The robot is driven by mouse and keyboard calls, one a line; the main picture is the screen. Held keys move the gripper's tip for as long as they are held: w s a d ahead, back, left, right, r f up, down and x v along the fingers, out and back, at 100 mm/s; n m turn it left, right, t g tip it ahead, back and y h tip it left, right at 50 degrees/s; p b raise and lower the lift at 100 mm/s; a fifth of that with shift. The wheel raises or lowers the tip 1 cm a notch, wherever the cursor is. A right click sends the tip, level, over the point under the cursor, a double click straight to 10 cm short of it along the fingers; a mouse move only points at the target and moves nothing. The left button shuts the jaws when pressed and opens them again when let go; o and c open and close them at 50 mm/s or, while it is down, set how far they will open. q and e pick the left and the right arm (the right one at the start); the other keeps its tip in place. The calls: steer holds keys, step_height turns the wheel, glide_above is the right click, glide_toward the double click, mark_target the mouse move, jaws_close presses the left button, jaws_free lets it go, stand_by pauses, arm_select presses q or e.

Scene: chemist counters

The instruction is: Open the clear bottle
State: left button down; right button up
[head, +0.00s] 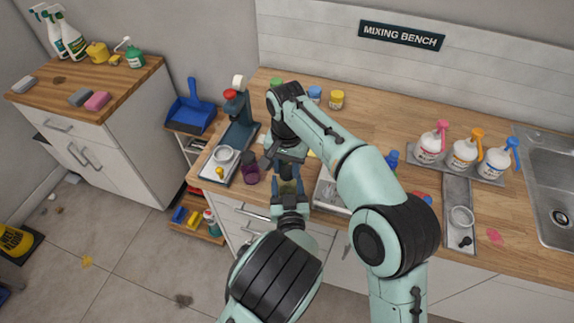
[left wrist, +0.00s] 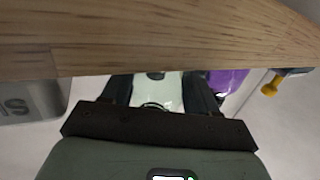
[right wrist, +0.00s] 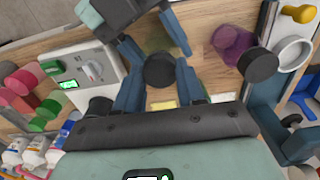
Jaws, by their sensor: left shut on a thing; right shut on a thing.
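The clear bottle (head: 287,187) stands near the front edge of the bench, mostly hidden by my grippers in the head view. Its pale, see-through body (left wrist: 157,92) sits between the fingers of my left gripper (head: 288,192). In the right wrist view, a dark round cap (right wrist: 160,70) is between the blue fingers of my right gripper (head: 287,168). The right gripper is shut on this cap from above, and the left gripper is shut on the body below. Whether the cap is loose from the bottle cannot be told.
A purple bottle (right wrist: 233,45) with a dark cap stands close beside the grippers. A stand with a dish (head: 223,156) is left of it. A white device with a display (right wrist: 85,75) lies on the other side. The wooden bench edge (left wrist: 160,45) is close to the left wrist.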

steer(key=n, duration=1.1)
steer(key=shift+n, duration=0.3)
steer(key=n, duration=0.4)
steer(key=shift+n, duration=0.3)
steer(key=n, duration=0.6)
steer(key=shift+n, duration=0.4)
steer(key=n, duration=0.8)
steer(key=shift+r+n, duration=0.1)
steer(key=shift+n, duration=0.2)
steer(key=shift+r, duration=0.2)
steer(key=shift+r, duration=0.9)
